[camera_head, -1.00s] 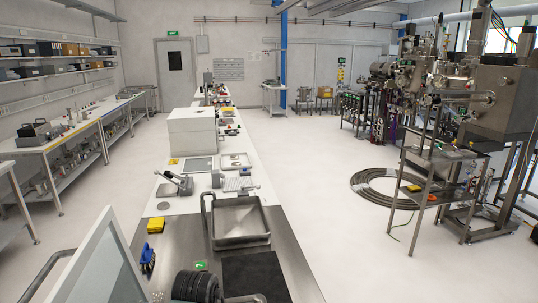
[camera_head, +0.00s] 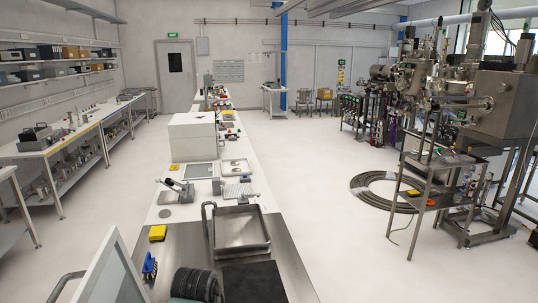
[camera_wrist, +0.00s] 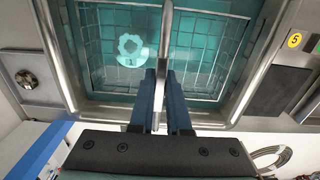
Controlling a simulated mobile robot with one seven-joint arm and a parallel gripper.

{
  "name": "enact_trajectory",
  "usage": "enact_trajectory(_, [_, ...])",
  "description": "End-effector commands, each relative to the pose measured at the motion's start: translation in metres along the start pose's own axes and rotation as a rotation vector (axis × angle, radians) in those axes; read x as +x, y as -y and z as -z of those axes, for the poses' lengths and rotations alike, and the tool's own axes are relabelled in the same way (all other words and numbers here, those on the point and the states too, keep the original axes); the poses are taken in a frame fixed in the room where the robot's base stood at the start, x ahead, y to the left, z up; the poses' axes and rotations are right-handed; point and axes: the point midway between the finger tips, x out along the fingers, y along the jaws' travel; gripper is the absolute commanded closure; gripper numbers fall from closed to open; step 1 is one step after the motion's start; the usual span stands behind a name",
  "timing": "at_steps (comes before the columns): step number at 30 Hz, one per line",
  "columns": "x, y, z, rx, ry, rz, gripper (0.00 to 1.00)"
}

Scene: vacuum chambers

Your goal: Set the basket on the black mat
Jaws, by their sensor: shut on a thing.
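The black mat (camera_head: 254,283) lies on the bench at the bottom of the head view, below a steel tray, and its visible part is bare. In the wrist view, my gripper (camera_wrist: 160,72) is shut on the upright metal handle (camera_wrist: 166,35) of the wire basket (camera_wrist: 205,62). The basket is within a steel-rimmed tank (camera_wrist: 240,85) of teal liquid. A pale ring-shaped piece (camera_wrist: 131,50) shows inside it.
The steel tray (camera_head: 241,230) with a raised handle stands just behind the mat. Open floor (camera_head: 330,225) runs along the bench's right. A yellow "5" label (camera_wrist: 294,40) is beside the tank.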

Motion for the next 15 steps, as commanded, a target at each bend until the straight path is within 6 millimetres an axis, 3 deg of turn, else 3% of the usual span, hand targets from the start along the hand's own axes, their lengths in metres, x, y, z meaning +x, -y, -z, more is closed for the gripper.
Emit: enact_trajectory(15, [-0.032,0.001,0.000,0.001,0.000,0.003,1.00])
